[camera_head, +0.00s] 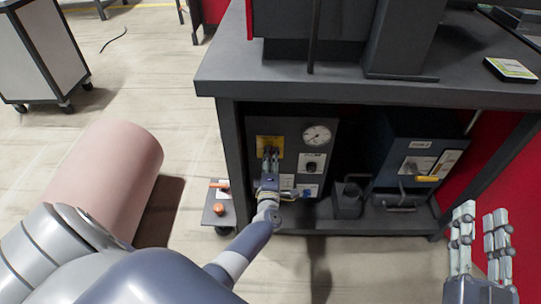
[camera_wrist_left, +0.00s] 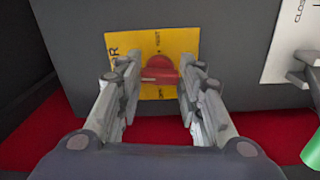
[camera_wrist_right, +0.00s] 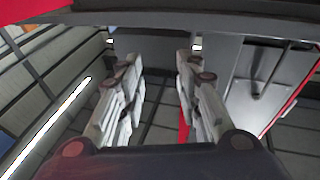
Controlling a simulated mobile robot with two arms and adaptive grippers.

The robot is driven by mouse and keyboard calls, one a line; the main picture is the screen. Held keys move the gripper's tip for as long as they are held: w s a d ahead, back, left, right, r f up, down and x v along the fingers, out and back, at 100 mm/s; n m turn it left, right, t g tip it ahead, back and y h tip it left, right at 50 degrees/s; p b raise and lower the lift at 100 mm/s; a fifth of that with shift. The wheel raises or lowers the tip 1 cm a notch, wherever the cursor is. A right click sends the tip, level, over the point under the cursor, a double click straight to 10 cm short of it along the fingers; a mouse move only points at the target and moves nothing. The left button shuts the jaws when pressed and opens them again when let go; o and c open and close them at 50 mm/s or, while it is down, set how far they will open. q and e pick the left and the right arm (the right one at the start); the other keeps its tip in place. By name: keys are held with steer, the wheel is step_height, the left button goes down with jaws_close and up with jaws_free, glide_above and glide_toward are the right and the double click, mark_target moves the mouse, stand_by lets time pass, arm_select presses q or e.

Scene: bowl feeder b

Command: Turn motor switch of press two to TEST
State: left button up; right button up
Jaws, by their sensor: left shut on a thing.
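The motor switch is a red knob (camera_wrist_left: 160,72) on a yellow plate (camera_wrist_left: 122,42) with dark lettering, fixed to a grey panel. In the head view the yellow plate (camera_head: 270,142) is at the upper left of the panel under the bench; the knob is hidden there. My left gripper (camera_head: 270,156) reaches in to the plate. The lettering is too small to tell the knob's setting surely. My right gripper (camera_head: 482,210) is open and empty, right of the bench front.
The grey panel (camera_head: 325,168) also carries a round gauge (camera_head: 317,135) and another switch (camera_head: 312,163). A dark blue box (camera_head: 390,150) with an orange handle and a dark can (camera_head: 348,198) stand to its right. The bench top (camera_head: 290,80) overhangs the panel.

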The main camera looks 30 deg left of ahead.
steer(key=s+d+f+g+h+p, duration=0.25)
steer(key=f+g, duration=0.25)
steer(key=f, duration=0.4)
steer(key=s+d+f+g+h+p, duration=0.1)
steer(key=s+d+f+g, duration=0.1)
steer(key=s+f+g, duration=0.35)
arm_select(q)
steer(key=shift+a+f+m+p, duration=0.1)
steer(key=shift+m+p, duration=0.4)
steer(key=shift+m, duration=3.7)
steer(key=shift+a+f+m+p, duration=0.1)
steer(key=shift+m+p, duration=0.35)
steer(key=shift+m, duration=3.75)
arm_select(e)
steer(key=s+d+f+g+h, duration=0.1)
steer(key=s+d+f+g, duration=0.1)
steer(key=s+f+g, duration=0.3)
steer(key=shift+s+d+f+m, duration=0.25)
steer(key=shift+s+f+m, duration=0.15)
steer(key=shift+s+f, duration=0.75)
steer(key=shift+s+r, duration=0.1)
arm_select(q)
steer(key=o, duration=1.1)
